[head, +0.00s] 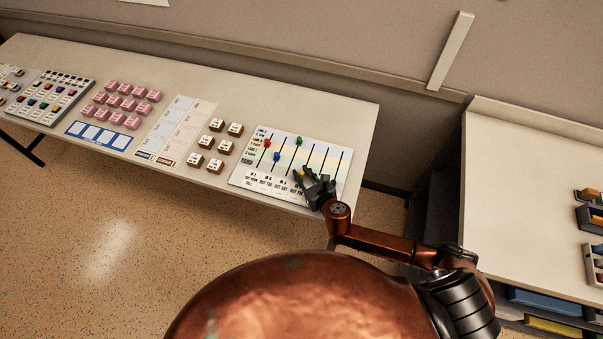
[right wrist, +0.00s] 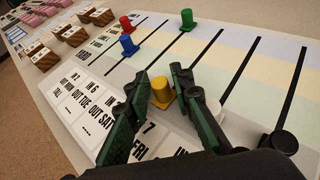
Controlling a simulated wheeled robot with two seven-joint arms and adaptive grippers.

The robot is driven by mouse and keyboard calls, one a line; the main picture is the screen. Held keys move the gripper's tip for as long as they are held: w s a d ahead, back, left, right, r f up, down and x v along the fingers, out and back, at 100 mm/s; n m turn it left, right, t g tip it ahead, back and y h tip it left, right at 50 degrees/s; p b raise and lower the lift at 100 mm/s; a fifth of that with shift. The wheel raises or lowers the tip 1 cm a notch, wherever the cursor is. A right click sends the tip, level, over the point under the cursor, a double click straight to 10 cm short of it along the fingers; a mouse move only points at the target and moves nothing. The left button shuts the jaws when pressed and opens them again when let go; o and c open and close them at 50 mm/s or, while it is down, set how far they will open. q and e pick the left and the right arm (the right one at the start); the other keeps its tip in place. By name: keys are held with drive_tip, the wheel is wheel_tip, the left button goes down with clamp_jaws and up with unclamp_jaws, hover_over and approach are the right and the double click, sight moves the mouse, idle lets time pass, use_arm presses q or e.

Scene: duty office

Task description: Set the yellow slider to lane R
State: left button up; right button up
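The yellow slider (right wrist: 162,92) is a small yellow knob near the lower end of a black slot on the slider board (head: 318,158). In the right wrist view it stands between the two dark fingers of my right gripper (right wrist: 157,85). The fingers are apart, one on each side of the knob; I cannot tell whether either touches it. In the head view my right gripper (head: 312,180) is over the board's lower right part and mostly hides the knob. The lane letters are too small to read. My left gripper is not in view.
A red slider (head: 267,143), a blue slider (head: 277,156) and a green slider (head: 298,141) stand in the slots to the left. A black knob (right wrist: 283,141) is at the right. Brown blocks (head: 216,125) and pink blocks (head: 139,92) lie farther left on the table.

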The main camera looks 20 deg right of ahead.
drive_tip(key=shift+w, duration=0.1)
clamp_jaws()
idle(0.6)
